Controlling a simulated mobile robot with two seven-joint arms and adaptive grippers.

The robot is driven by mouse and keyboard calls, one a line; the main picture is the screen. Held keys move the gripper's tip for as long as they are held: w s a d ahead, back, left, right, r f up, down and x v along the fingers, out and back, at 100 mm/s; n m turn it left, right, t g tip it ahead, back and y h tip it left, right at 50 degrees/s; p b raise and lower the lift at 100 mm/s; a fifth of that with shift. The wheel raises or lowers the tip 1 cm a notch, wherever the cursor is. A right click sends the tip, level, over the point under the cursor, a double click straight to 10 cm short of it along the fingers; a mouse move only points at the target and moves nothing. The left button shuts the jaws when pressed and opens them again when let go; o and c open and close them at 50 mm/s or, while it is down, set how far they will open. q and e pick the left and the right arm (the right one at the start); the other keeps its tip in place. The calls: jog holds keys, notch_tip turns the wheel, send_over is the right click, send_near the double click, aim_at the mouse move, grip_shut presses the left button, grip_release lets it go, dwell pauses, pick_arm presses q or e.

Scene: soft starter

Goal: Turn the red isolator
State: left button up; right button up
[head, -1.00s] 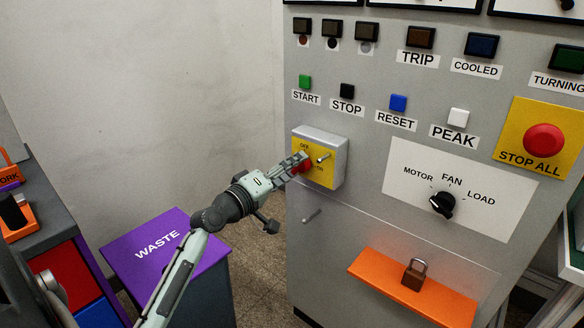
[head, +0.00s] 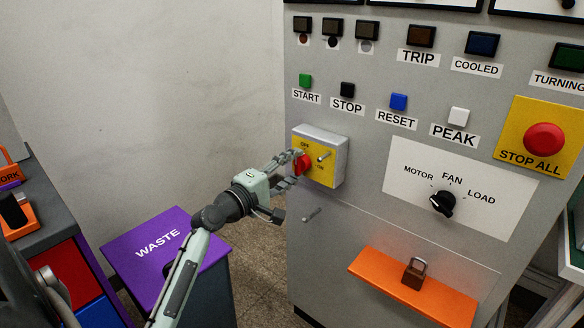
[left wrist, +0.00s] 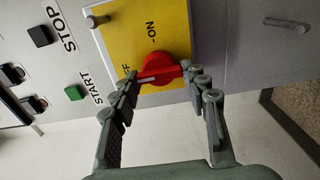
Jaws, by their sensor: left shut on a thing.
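The red isolator (head: 304,165) is a round red knob on a yellow plate (head: 322,175), on the front of a grey box on the cabinet. In the left wrist view the red isolator (left wrist: 160,68) sits between my fingers, and its pale line points toward the partly hidden OFF mark. The ON mark is clear of the fingers. My left gripper (head: 287,171) comes from the left and is shut on the knob, one finger on each side; it also shows in the left wrist view (left wrist: 165,83). My right gripper is not in view.
A metal peg (head: 324,157) stands out beside the knob, and another peg (head: 312,215) is below the box. An orange shelf (head: 430,294) holds a padlock (head: 414,272). Push buttons are above. A purple WASTE bin (head: 190,235) stands under my left arm.

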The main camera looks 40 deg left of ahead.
pick_arm(q)
jog(key=o, duration=0.9)
jog(key=s, duration=0.8)
jog(key=s+a, duration=0.1)
jog(key=s, duration=0.3)
